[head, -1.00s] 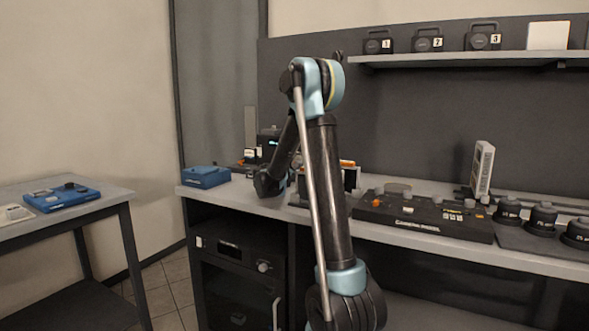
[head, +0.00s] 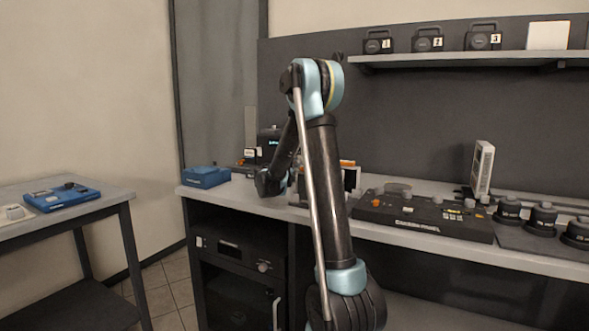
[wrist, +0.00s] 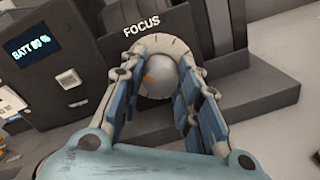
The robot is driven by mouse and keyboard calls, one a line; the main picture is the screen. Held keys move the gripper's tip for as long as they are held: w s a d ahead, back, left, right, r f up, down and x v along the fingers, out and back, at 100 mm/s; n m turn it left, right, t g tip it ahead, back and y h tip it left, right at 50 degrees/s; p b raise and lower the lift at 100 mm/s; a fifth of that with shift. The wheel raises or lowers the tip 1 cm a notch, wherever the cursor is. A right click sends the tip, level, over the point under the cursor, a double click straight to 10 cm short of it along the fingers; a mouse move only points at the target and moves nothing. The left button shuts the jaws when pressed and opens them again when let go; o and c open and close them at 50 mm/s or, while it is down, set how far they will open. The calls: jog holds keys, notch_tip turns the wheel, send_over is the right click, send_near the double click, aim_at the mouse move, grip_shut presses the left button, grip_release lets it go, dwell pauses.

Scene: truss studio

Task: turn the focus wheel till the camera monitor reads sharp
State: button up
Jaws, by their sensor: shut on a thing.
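In the head view my arm hides the gripper and the wheel.
In the head view a blue box (head: 206,177) stands left of my arm on the bench. A black control panel (head: 424,213) and several dark round pieces (head: 541,216) lie to the right. A side table (head: 60,225) at left holds a blue device (head: 62,195).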

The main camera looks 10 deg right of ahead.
jog(key=o, duration=1.1)
jog(key=v, duration=1.2)
